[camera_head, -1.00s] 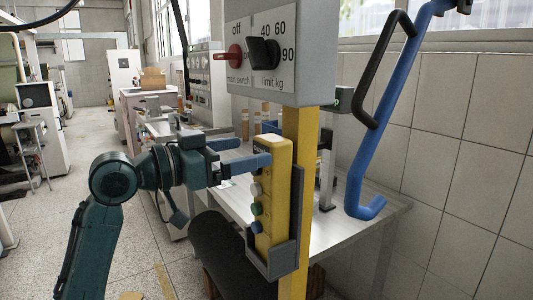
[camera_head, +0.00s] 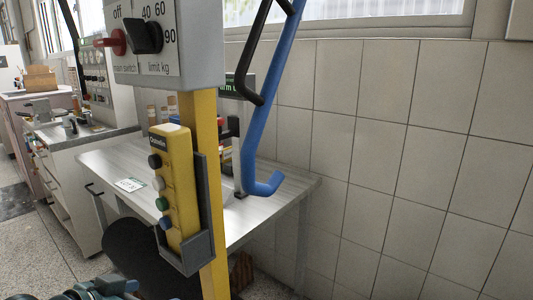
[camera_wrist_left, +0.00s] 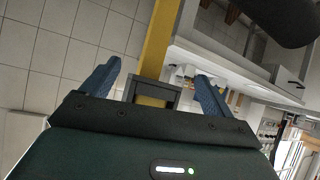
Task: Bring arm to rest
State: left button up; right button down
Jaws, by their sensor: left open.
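My left gripper (camera_wrist_left: 157,88) is open in the left wrist view, with its two blue fingers apart and nothing between them that I can see held. In the head view only a small part of my left arm (camera_head: 100,290) shows at the bottom edge, apart from the yellow control pendant (camera_head: 173,185). The pendant has several coloured buttons and sits upright in a grey holder (camera_head: 195,250) on a yellow post (camera_head: 207,200). The post also shows in the left wrist view (camera_wrist_left: 157,40), beyond the fingers. My right gripper is in neither view.
A grey switch box (camera_head: 170,50) with a red knob tops the post. A blue hooked bar (camera_head: 265,110) hangs right of it. A metal table (camera_head: 285,195) and a dark rounded object (camera_head: 140,255) stand behind. A tiled wall (camera_head: 400,150) closes the right side.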

pick_arm(q)
jog(key=s+d+f+n+g+y, duration=0.15)
jog(key=s+f+g+y, duration=0.45)
jog(key=s+f, duration=1.3)
jog(key=w+d+t+h+p, duration=0.4)
jog(key=w+d+t+p, duration=0.1)
jog(key=d+t+p, duration=0.1)
jog(key=shift+w+r, duration=0.3)
jog(key=shift+r, duration=0.1)
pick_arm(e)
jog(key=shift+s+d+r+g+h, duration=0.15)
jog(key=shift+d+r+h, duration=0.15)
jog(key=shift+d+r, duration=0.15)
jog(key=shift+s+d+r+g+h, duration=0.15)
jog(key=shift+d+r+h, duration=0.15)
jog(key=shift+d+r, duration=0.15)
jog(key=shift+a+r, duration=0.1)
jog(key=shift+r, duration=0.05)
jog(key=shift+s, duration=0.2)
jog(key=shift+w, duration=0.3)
pick_arm(q)
jog(key=shift+c, duration=0.4)
